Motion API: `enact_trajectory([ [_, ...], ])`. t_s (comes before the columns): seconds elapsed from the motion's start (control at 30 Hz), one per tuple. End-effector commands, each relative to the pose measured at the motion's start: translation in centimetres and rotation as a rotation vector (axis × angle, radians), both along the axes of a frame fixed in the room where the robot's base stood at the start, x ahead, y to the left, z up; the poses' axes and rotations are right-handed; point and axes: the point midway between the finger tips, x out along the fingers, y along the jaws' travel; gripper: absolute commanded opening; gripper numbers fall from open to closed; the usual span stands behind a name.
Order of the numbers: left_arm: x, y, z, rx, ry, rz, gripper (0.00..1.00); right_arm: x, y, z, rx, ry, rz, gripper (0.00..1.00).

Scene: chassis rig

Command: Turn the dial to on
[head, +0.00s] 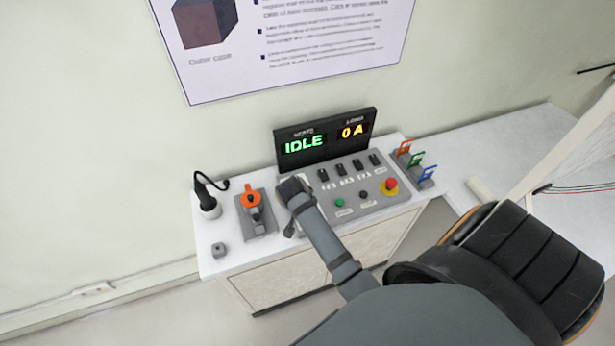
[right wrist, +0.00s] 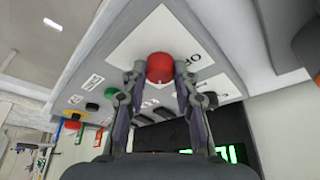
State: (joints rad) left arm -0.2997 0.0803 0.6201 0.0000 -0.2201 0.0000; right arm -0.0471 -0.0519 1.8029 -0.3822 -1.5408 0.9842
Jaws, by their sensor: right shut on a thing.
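The dial (right wrist: 160,67) is a red round knob on a white plate with dark lettering, partly hidden by my gripper. My right gripper (right wrist: 158,84) is shut on the dial, one fingertip at each side of it. In the head view my right gripper (head: 293,190) is over the left part of the grey control panel (head: 372,201), and the dial is hidden beneath it. The black display (head: 325,138) behind the panel reads IDLE in green and 0 A in orange. My left gripper is not in view.
An orange rotary handle (head: 250,198) on a grey block and a black-handled tool in a white holder (head: 209,208) stand left. Black switches, a green button (head: 339,203) and a red emergency button (head: 390,184) lie right. Coloured hooks (head: 416,160) stand at the far right.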

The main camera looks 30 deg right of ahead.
Motion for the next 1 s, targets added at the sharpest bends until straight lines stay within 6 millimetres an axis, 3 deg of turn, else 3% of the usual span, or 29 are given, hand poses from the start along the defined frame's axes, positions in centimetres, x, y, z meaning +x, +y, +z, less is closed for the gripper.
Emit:
enact_trajectory([
  [0.3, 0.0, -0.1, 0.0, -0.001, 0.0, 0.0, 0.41, 0.0, -0.1, 0.0, -0.003, -0.002, 0.0, 0.0],
  [0.33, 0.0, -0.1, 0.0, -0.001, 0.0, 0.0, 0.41, 0.0, -0.1, 0.0, -0.003, -0.002, 0.0, 0.33],
  [0.47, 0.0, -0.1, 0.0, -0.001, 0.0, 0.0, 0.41, 0.0, -0.1, 0.0, -0.002, -0.001, 0.0, 0.51],
  [0.8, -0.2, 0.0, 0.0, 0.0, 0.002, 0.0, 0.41, 0.1, 0.0, 0.3, -0.001, -0.002, 0.0, 0.52],
  [1.0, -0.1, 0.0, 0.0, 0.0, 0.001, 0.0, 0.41, 0.2, 0.0, 4.0, -0.001, -0.007, 0.0, 0.52],
])
